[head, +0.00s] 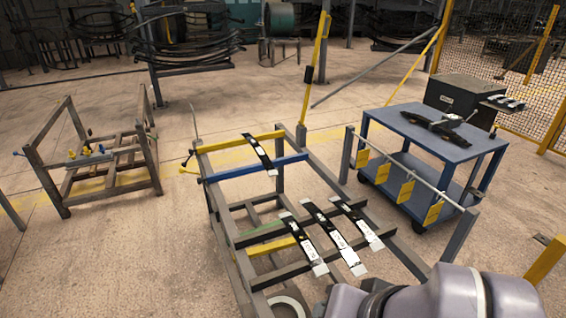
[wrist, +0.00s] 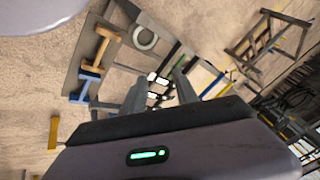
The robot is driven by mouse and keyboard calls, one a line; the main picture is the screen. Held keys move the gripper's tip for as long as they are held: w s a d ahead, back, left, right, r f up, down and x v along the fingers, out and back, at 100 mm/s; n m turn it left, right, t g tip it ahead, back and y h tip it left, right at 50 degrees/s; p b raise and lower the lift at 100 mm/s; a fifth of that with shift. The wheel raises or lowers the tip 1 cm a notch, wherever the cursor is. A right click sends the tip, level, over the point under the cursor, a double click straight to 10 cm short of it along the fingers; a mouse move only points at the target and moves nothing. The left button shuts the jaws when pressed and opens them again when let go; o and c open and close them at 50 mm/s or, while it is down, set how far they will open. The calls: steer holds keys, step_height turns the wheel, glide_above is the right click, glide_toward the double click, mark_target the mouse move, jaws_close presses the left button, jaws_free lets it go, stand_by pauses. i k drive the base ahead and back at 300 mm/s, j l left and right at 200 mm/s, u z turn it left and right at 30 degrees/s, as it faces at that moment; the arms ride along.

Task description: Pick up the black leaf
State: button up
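In the head view, several dark leaf strips lie on a grey metal rack (head: 236,268). One black leaf (head: 258,152) lies alone across the rack's yellow and blue bars. Three more black leaves, with white patches and pale ends, lie side by side nearer me: left (head: 301,241), middle (head: 333,236) and right (head: 357,222). My gripper (wrist: 160,82) shows in the wrist view, its two fingers apart with nothing between them. Small dark and white pieces on the rack show beyond the fingers, well away from them. My gripper is out of sight in the head view.
A blue cart (head: 395,122) at right carries a dark leaf stack (head: 436,127). A rail with yellow tags (head: 405,190) stands between rack and cart. A yellow post (head: 316,70) rises behind the rack. Open floor lies left of the rack.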

mark_target(271, 171)
steer(key=i+j+z, duration=0.1)
steer(key=i+j, duration=0.25)
steer(key=j, duration=0.25)
steer(key=i+j+z, duration=0.15)
steer(key=j, duration=0.15)
steer(key=i+j+z, duration=0.1)
steer(key=j, duration=0.25)
steer(key=i+j+z, duration=0.1)
steer(key=j, duration=0.25)
steer(key=i+j, duration=0.25)
steer(key=i+j+z, duration=0.15)
steer(key=j, duration=0.3)
steer(key=i+j+z, duration=0.1)
steer(key=i+j, duration=0.15)
steer(key=i+j+z, duration=0.1)
steer(key=i+j, duration=0.15)
steer(key=j, duration=0.2)
steer(key=i+j+z, duration=0.1)
steer(key=j, duration=0.25)
steer(key=i+j+z, duration=0.1)
steer(key=i+j, duration=0.25)
steer(key=i+j+z, duration=0.1)
steer(key=j, duration=0.35)
steer(key=i+j+z, duration=0.1)
steer(key=i+j, duration=0.15)
steer(key=j, duration=0.15)
